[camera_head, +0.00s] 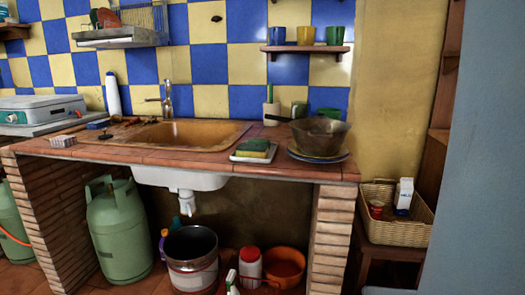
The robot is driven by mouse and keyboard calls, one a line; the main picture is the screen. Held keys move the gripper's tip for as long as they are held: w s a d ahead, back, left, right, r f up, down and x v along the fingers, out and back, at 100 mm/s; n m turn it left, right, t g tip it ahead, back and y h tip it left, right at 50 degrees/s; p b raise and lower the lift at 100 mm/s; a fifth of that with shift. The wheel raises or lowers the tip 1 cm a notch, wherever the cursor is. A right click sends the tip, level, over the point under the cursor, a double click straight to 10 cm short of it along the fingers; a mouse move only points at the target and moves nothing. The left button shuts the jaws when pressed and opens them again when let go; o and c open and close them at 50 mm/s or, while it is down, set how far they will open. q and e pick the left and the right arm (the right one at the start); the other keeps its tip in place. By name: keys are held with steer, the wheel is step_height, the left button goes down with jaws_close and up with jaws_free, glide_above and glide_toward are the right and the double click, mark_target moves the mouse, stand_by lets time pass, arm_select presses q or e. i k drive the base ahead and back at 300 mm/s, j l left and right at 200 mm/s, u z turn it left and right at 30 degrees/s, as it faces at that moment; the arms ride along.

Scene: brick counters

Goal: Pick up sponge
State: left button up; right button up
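The sponge (254,146) has a green top over a yellowish layer. It lies on a small pale tray (240,158) on the tiled counter, to the right of the sink and left of a pan on stacked plates. Neither of my grippers shows in the head view, so their state and their place relative to the sponge cannot be seen.
The brown sink (195,134) is left of the sponge. A dark pan (322,137) sits on plates (318,157), its handle reaching towards the sponge. Cups (306,36) stand on a wall shelf above. The front counter edge (200,161) is clear. A basket (395,232) stands at the right.

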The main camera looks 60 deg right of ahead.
mark_target(248, 150)
steer(key=z, duration=1.8)
